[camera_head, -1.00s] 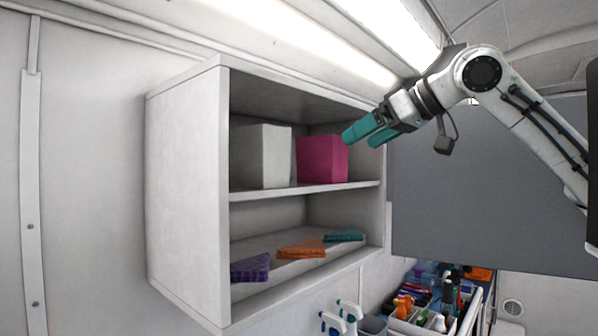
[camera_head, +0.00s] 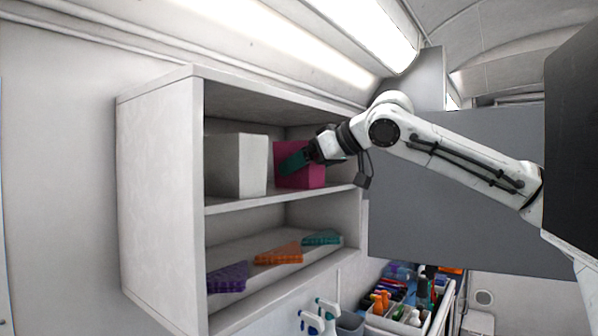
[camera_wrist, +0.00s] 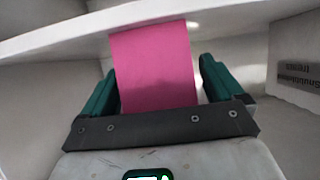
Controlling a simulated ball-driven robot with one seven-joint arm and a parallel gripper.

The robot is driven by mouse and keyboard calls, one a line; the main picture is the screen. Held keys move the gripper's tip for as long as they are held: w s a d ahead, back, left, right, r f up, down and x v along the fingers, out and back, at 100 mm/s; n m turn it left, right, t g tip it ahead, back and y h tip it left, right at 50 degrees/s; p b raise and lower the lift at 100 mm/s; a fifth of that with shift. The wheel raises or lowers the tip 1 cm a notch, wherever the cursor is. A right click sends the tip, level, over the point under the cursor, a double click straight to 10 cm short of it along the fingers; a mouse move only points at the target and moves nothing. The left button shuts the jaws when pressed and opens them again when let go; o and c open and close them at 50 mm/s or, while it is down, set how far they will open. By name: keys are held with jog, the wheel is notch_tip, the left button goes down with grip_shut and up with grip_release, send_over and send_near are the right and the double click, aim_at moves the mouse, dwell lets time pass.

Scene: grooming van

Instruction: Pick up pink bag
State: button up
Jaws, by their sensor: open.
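The pink bag (camera_head: 303,181) stands upright on the upper shelf of the white cabinet, right of a white box-shaped bag (camera_head: 238,165). My gripper (camera_head: 288,163) is at the pink bag, with a green finger in front of its face and hiding part of it. In the wrist view the pink bag (camera_wrist: 155,75) lies between the two green fingers of my open gripper (camera_wrist: 158,70). A narrow gap shows at the right finger; the left finger is very close to the bag, and I cannot tell if it touches.
The upper shelf (camera_head: 280,198) runs just below my gripper. Purple (camera_head: 228,277), orange (camera_head: 279,253) and teal (camera_head: 322,238) folded cloths lie on the lower shelf. Spray bottles (camera_head: 318,318) and a filled caddy (camera_head: 390,322) stand below. A panel with dark lettering (camera_wrist: 298,75) is at right.

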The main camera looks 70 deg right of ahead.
jog(key=shift+w+f, duration=0.1)
jog(key=c, duration=1)
jog(key=shift+c, duration=0.2)
